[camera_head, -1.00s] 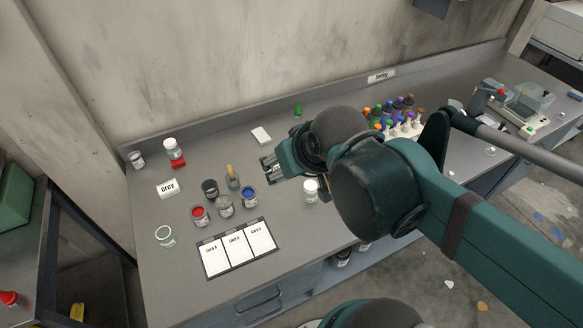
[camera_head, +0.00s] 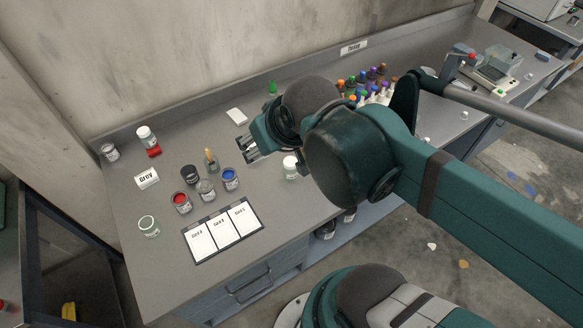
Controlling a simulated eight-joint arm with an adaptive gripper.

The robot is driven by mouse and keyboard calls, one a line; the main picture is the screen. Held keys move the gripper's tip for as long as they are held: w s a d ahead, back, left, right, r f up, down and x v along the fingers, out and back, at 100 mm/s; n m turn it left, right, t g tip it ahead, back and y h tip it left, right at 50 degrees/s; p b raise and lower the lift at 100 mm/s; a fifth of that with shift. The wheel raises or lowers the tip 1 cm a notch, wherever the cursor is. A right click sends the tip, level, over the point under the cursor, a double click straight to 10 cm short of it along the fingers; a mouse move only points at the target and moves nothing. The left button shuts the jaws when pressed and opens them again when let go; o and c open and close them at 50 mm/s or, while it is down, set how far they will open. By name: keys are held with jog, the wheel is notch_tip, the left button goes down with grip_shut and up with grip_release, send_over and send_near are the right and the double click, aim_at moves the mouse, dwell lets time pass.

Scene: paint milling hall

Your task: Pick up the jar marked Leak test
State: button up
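No label reading "Leak test" is legible, so I cannot tell which jar bears it. A white-capped jar (camera_head: 290,167) stands just right of and below my gripper, partly beside my arm. Another white-capped jar (camera_head: 147,137) stands at the back left by a red object. A clear jar (camera_head: 110,152) stands left of that. My gripper (camera_head: 248,149) is above the bench, pointing left, its fingers apart with nothing seen between them. My arm hides part of the bench behind it.
Open red (camera_head: 181,202) and blue (camera_head: 230,178) cans, a dark can (camera_head: 190,174) and a grey can (camera_head: 206,190) cluster left of my gripper. A card board (camera_head: 224,231) lies in front. Several coloured-cap bottles (camera_head: 377,93) stand behind my arm.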

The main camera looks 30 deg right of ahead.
jog(key=shift+w+f, duration=0.1)
dwell(0.3)
jog(key=n+g+h, duration=0.2)
jog(key=n+g, duration=0.5)
jog(key=n, duration=0.8)
send_near(290, 161)
jog(key=shift+f, duration=0.5)
jog(key=shift+d+f+n+g, duration=0.3)
jog(key=shift+d+f+n, duration=0.1)
jog(key=shift+f, duration=0.3)
jog(key=shift+f, duration=0.15)
jog(key=shift+d+f+b, duration=0.1)
jog(key=shift+f+b, duration=0.25)
jog(key=shift+f, duration=0.8)
jog(key=shift+f, duration=0.1)
jog(key=shift+d+f, duration=0.2)
jog(key=shift+f, duration=1.05)
jog(key=shift+d+f, duration=0.15)
jog(key=shift+f, duration=1.05)
